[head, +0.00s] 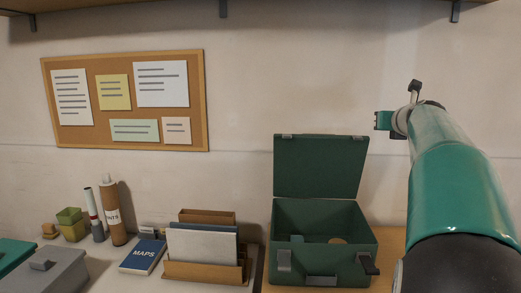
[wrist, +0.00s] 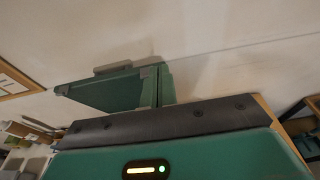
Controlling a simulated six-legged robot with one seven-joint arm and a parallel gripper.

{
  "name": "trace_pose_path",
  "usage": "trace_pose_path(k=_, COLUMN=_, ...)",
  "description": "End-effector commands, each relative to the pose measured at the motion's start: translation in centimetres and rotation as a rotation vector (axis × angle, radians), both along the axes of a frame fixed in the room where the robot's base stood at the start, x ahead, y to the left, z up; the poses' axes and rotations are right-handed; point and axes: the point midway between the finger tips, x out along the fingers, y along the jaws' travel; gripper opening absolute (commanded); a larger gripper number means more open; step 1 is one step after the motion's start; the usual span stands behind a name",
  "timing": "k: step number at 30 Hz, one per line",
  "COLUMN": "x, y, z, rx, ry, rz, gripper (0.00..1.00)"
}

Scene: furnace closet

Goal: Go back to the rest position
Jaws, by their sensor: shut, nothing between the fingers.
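My gripper (head: 381,121) is at the end of my raised teal arm, on the right of the head view. It is shut and empty, up in front of the bare wall. It is above and to the right of an open green case (head: 320,222), and apart from it. The case's lid stands upright, and small items lie inside. The case also shows tilted in the wrist view (wrist: 112,92), beyond my teal gripper housing with its lit indicator. The fingertips look small in the head view.
A cork board (head: 148,135) with notes hangs on the wall. A shelf (head: 120,7) runs along the top. Below stand a wooden file holder (head: 205,272), a blue maps book (head: 142,256), a cardboard tube (head: 113,215) and a grey box (head: 50,274). The air around my gripper looks clear.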

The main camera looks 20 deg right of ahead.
Motion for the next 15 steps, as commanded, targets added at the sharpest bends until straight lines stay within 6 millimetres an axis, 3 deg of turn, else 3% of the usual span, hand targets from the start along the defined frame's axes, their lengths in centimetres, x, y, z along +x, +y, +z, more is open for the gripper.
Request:
trace_pose_path(k=4, x=0.0, y=0.8, z=-0.2, rx=-0.019, ry=0.018, rz=0.018, gripper=0.0)
trace_pose_path(k=7, x=0.2, y=3.8, z=-1.0, rx=-0.11, ry=0.094, rz=0.092, gripper=0.0)
trace_pose_path(k=11, x=-0.2, y=11.0, z=-3.4, rx=-0.353, ry=0.272, rz=0.29, gripper=0.0)
trace_pose_path(k=15, x=-1.9, y=19.9, z=-7.1, rx=-0.7, ry=0.466, rz=0.572, gripper=0.0)
